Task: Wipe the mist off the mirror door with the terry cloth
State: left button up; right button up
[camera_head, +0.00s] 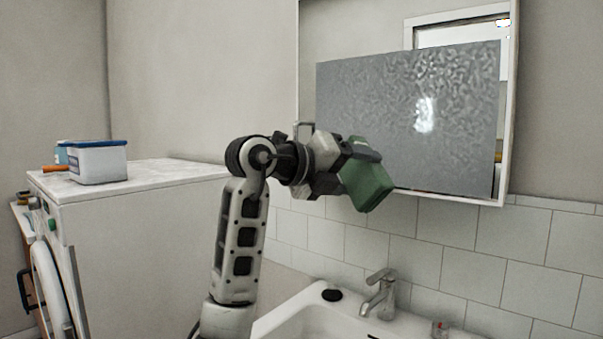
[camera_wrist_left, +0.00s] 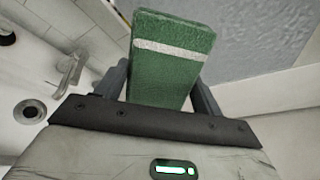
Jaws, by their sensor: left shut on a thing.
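The mirror door (camera_head: 450,120) hangs on the wall above the sink, with a white frame. A grey mottled patch of mist (camera_head: 375,95) covers most of its glass, leaving clear strips at the top and right. The green terry cloth (camera_head: 367,187) is folded into a block and held in my left gripper (camera_head: 358,165), at the mirror's lower left corner. In the left wrist view the cloth (camera_wrist_left: 168,65) has a white stripe and sits between both fingers, with the misted glass (camera_wrist_left: 255,35) beside it. I cannot tell whether the cloth touches the glass. My right gripper is not in view.
A white sink (camera_head: 315,315) with a metal faucet (camera_head: 379,293) lies below the mirror. A dark round object (camera_head: 331,295) sits on its rim. A washing machine (camera_head: 130,240) at the left carries a white and blue box (camera_head: 98,162). Tiles line the wall under the mirror.

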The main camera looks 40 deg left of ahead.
pick_arm(q)
jog(key=s+a+n+t+y+b, duration=0.1)
jog(key=s+a+n+t+y, duration=0.3)
jog(key=a, duration=0.6)
jog(key=shift+g+y, duration=0.7)
jog(key=w, duration=0.1)
jog(key=w+p, duration=0.1)
jog(key=w, duration=0.3)
jog(key=shift+w+a+r+p, duration=0.25)
jog(key=shift+r+p, duration=0.05)
jog(key=shift+r, duration=0.1)
jog(key=shift+w, duration=0.3)
jog(key=shift+c, duration=0.2)
jog(key=shift+w+a, duration=0.1)
jog(key=shift+w, duration=0.5)
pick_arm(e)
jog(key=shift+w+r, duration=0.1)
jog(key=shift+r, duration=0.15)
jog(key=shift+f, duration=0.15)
pick_arm(q)
jog(key=shift+w+a+p, duration=0.1)
jog(key=shift+w+p, duration=0.55)
jog(key=shift+w, duration=0.15)
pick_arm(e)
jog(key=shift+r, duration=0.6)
